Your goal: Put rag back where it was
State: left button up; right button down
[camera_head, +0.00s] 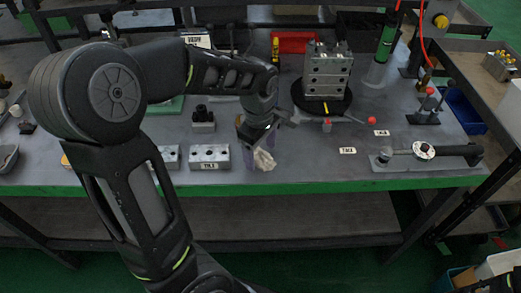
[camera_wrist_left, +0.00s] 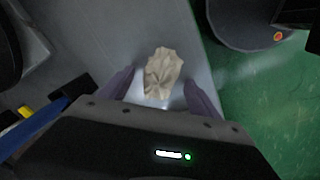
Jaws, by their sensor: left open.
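The rag, a crumpled beige cloth (camera_head: 264,159), lies near the front green edge of the grey workbench (camera_head: 330,178). In the wrist view the rag (camera_wrist_left: 164,70) shows just beyond and between the two purple fingers. My left gripper (camera_head: 260,148) points down right at the rag, its fingers (camera_wrist_left: 158,90) spread apart on either side. I cannot tell whether the fingers touch the cloth. My arm and gripper hide part of the bench behind. My right gripper is not in view.
A metal block labelled FH.1 (camera_head: 209,156) stands just left of the rag. A valve block (camera_head: 327,72) sits on a dark round turntable behind. A small label (camera_head: 348,151) and a fixture with a rod (camera_head: 425,157) lie to the right. Bench between rag and label is clear.

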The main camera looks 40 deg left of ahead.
aim_at(259, 155)
pick_arm(q)
jog(key=shift+r, duration=0.15)
notch_tip(259, 155, up, 12)
jog(key=shift+s+d+p, duration=0.15)
jog(key=shift+s+p, duration=0.15)
jog(key=shift+s, duration=0.15)
dwell(0.9)
